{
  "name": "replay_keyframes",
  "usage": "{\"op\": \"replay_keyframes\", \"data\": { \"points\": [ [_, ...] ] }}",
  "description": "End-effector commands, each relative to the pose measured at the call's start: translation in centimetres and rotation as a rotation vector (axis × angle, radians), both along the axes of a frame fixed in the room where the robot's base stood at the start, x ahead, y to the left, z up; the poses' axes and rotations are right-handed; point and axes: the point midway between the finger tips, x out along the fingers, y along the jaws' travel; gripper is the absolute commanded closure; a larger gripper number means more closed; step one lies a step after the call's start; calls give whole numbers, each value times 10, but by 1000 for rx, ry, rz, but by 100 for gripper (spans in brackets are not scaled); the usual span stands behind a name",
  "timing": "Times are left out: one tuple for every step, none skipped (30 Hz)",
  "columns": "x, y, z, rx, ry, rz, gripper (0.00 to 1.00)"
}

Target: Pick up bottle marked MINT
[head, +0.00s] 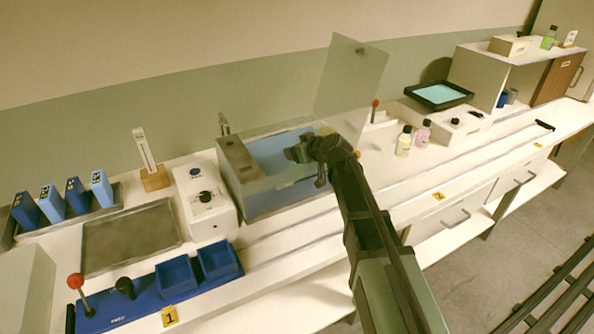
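A bottle with pale yellow contents and a dark cap (404,141) stands upright on the bench right of the middle. A pink bottle (423,134) stands close beside it on the right. A green bottle (549,38) stands on top of the white shelf unit at the far right. The labels are too small to read, so I cannot tell which one is marked MINT. My gripper (304,157) is over the water bath, left of the yellow and pink bottles and well apart from them. Its fingers are small and dark, and whether they are open is unclear.
The water bath (237,163) has a raised clear lid (350,75). A red-knobbed lever (375,108) stands between the bath and the bottles. A white device (450,125) and a black tray (438,95) lie behind the bottles. The bench front near them is mostly clear.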

Motion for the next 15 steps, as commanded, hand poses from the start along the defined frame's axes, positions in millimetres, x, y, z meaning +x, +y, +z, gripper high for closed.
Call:
{"op": "replay_keyframes", "data": {
  "points": [
    [-1,0,1,0,0,0,37],
    [-1,0,1,0,0,0,37],
    [-1,0,1,0,0,0,42],
    [-1,0,1,0,0,0,46],
    [-1,0,1,0,0,0,51],
    [-1,0,1,0,0,0,57],
    [-1,0,1,0,0,0,62],
    [-1,0,1,0,0,0,66],
    [-1,0,1,0,0,0,72],
    [-1,0,1,0,0,0,77],
    [-1,0,1,0,0,0,81],
    [-1,0,1,0,0,0,88],
    [-1,0,1,0,0,0,92],
    [-1,0,1,0,0,0,97],
    [-1,0,1,0,0,0,100]
  ]
}}
